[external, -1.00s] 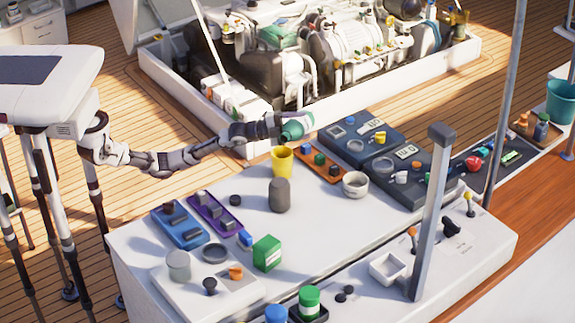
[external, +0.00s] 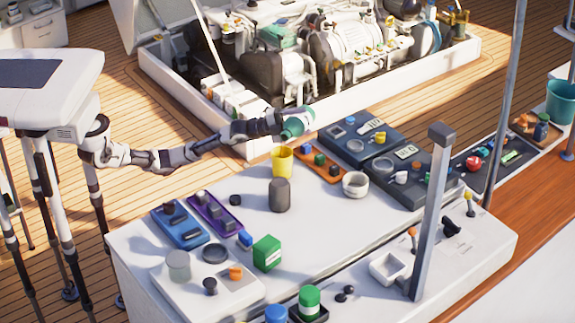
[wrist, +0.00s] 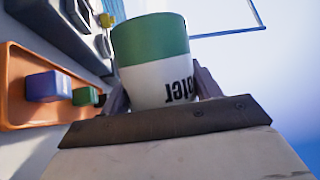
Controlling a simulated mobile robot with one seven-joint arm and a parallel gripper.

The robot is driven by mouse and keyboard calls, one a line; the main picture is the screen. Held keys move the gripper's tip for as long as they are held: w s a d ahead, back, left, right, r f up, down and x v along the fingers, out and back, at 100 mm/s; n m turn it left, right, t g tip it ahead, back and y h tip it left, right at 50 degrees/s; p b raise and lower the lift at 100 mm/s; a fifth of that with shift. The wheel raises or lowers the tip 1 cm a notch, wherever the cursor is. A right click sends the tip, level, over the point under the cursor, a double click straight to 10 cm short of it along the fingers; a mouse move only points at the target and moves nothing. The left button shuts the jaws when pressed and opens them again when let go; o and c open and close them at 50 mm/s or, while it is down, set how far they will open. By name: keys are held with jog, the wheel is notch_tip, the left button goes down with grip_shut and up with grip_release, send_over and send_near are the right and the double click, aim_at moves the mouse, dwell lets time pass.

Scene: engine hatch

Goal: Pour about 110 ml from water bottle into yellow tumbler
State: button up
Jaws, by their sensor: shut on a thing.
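The water bottle (external: 296,123) is green and white and is held tilted in my gripper (external: 284,121), above the table. Its lower end points down and left, above the yellow tumbler. The wrist view shows the bottle (wrist: 152,60) between the jaws, with part of its printed label. My gripper (wrist: 160,95) is shut on it. The yellow tumbler (external: 282,163) stands upright on the white table, just below the bottle in the external view. The tumbler's inside and any stream of water cannot be made out.
An orange tray (external: 322,166) with small coloured blocks lies right of the tumbler. A dark grey cylinder (external: 279,195) stands in front of it, and a white bowl (external: 355,184) to the right. Dark instrument panels (external: 361,140) lie behind. A grey post (external: 433,215) rises at the front right.

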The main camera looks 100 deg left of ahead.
jog(key=shift+a+r, duration=0.1)
jog(key=shift+m+t+b, duration=0.3)
jog(key=shift+m+b, duration=0.4)
jog(key=shift+b, duration=0.3)
dwell(1.0)
jog(key=shift+r, duration=0.1)
jog(key=n+p, duration=0.1)
jog(key=p, duration=0.1)
jog(key=shift+r+p, duration=0.35)
jog(key=shift+r, duration=0.05)
notch_tip(320, 180, down, 2)
jog(key=shift+f+n+g+y+p, duration=0.1)
jog(key=shift+n+g+y+p, duration=0.4)
jog(key=shift+n+p, duration=0.5)
jog(key=shift+f+b, duration=0.15)
jog(key=shift+b, duration=0.15)
jog(key=n+p, duration=0.1)
jog(key=f+n+g+p, duration=0.1)
jog(key=shift+w+a+p, duration=0.15)
jog(key=shift+a+p, duration=0.15)
jog(key=shift+a, duration=0.1)
jog(key=shift+d+f+n, duration=0.1)
jog(key=shift+f+n, duration=0.25)
jog(key=shift+n, duration=0.05)
